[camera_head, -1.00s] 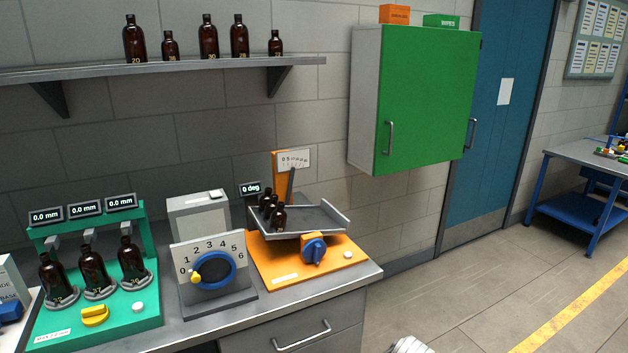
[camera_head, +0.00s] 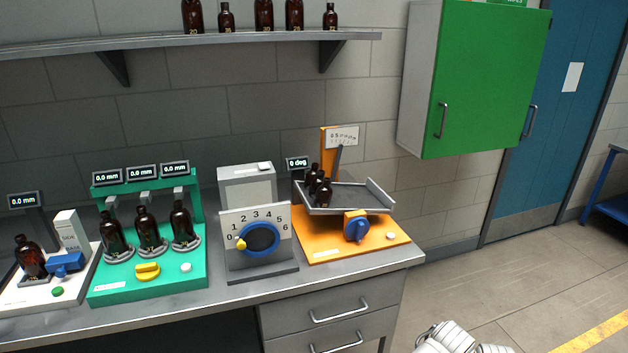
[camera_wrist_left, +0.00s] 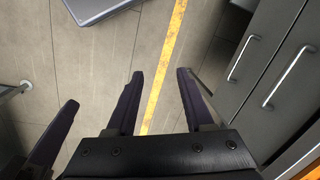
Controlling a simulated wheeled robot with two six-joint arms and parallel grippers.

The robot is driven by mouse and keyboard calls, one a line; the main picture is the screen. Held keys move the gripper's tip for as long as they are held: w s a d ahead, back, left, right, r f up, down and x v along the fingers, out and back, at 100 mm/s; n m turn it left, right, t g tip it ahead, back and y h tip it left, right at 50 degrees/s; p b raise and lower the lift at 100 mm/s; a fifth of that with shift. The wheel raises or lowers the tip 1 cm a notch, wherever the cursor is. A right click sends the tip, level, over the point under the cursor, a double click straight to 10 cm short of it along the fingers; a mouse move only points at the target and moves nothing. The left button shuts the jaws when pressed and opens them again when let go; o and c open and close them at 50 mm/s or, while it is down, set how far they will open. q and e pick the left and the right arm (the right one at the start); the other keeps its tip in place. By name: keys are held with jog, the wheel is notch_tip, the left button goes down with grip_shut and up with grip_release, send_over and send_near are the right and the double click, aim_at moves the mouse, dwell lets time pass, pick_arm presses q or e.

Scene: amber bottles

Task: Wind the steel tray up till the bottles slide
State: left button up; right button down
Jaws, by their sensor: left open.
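The steel tray (camera_head: 352,199) sits on an orange base (camera_head: 328,240) at the right end of the bench in the head view. A few amber bottles (camera_head: 323,192) stand upright, close together, at its left end. A blue knob (camera_head: 356,228) is on the front of the base. A small display (camera_head: 297,163) behind reads 0 deg. A white scale card (camera_head: 342,136) is on the orange post above the tray. My left gripper (camera_wrist_left: 160,73) is open and empty over the floor in the left wrist view, apart from the tray and knob. My right gripper is not in view.
Left of the tray stands a grey unit with a blue dial (camera_head: 261,239). Further left is a green stand (camera_head: 146,287) with bottles and a yellow knob. A shelf (camera_head: 210,40) with bottles hangs above. Bench drawers (camera_head: 338,312) are below; open floor lies right.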

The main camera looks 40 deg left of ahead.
pick_arm(q)
jog(key=w+a+f+n+t+y+b, duration=0.2)
jog(key=w+a+n+b, duration=0.1)
jog(key=w+a, duration=0.4)
jog(key=n+t+y+b, duration=0.9)
jog(key=n+y, duration=0.1)
send_near(362, 232)
jog(key=shift+w+a+f, duration=0.3)
jog(key=shift+a+f, duration=0.15)
jog(key=shift+f, duration=0.1)
jog(key=shift+w+a+r+y, duration=0.1)
jog(key=shift+w+r+y, duration=0.1)
jog(key=shift+r+y, duration=0.1)
jog(key=shift+x, duration=3.85)
jog(key=shift+c, duration=0.4)
grip_shut()
